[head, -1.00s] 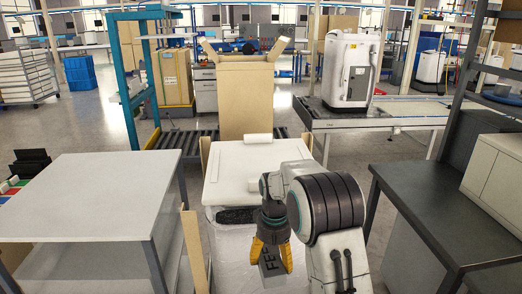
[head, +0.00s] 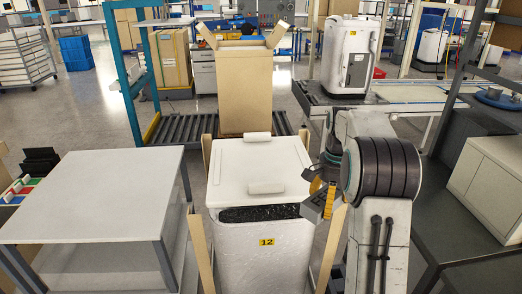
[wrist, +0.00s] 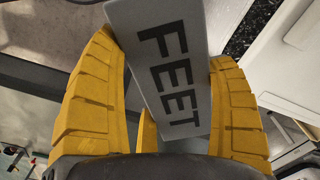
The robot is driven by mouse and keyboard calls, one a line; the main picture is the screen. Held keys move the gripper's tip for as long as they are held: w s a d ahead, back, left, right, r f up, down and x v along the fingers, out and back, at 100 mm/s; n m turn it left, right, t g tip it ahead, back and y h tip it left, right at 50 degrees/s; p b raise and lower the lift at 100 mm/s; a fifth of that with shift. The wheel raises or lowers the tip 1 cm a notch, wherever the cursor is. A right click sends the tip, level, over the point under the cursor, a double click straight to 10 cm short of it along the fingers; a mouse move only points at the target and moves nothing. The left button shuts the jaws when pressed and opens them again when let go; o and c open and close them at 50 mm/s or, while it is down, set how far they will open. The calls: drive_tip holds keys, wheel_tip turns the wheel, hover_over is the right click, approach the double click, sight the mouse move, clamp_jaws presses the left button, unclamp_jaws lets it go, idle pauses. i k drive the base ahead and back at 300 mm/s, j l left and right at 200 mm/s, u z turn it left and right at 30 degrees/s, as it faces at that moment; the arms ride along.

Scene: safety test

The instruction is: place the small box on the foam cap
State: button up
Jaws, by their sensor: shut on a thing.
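The small box is grey with "FEET" in black letters, and it fills the middle of the wrist view (wrist: 165,60). My gripper (head: 320,190) has yellow ribbed fingers, and in the wrist view (wrist: 170,95) they are shut on the box from both sides. In the head view the box (head: 316,207) is held tilted beside the front right corner of the white foam cap (head: 235,165). The cap has two raised rolls and sits on a white unit (head: 265,265) marked 12. Nothing lies on the cap. Whether the box touches it is hard to tell.
Cardboard strips (head: 197,240) stand upright around the white unit. A white-topped table (head: 90,195) is at the left and a dark bench (head: 480,230) at the right. A tall open carton (head: 245,90) stands behind on rollers.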

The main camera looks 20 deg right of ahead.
sight(263, 166)
drive_tip(key=i, duration=0.95)
